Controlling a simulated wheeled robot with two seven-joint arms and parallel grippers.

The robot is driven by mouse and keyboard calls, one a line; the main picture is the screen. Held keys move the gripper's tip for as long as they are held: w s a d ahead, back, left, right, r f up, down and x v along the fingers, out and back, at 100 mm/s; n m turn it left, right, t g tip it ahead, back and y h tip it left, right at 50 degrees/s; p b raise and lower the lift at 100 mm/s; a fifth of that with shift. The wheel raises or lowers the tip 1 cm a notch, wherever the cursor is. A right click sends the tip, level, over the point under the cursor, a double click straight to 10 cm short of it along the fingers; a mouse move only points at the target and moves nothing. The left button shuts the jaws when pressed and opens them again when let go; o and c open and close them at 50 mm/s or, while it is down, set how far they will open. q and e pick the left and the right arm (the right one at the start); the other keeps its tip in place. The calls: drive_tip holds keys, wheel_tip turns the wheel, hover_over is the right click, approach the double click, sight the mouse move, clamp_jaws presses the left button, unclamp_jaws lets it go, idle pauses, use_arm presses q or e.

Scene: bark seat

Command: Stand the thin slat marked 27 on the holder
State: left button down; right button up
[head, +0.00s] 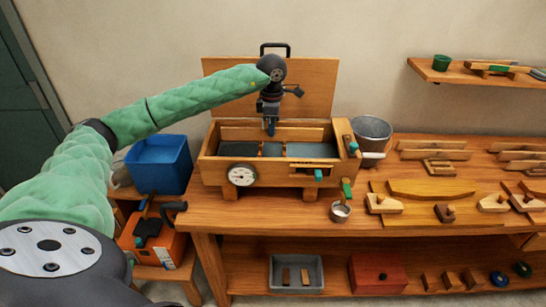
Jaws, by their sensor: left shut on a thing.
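My left gripper (271,129) points down into the open wooden chest (212,171), near its back wall. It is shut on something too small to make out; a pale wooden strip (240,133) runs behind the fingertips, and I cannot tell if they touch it. Several thin wooden slats (435,154) lie or stand at the right of the bench, with more slats (520,155) at the right edge. No number 27 can be read on any piece, and I cannot tell which piece is the holder. My right gripper is out of view.
The chest's lid (312,85) stands open behind the gripper. A metal bucket (371,134) and a small metal cup (340,211) stand beside the chest. A blue bin (160,166) and an orange case (158,241) are at the left. The bench front (270,213) is mostly clear.

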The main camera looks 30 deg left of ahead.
use_arm(q)
drive_tip(key=shift+r+p, duration=0.3)
drive_tip(key=shift+r, duration=1.35)
drive_tip(key=shift+f, duration=0.1)
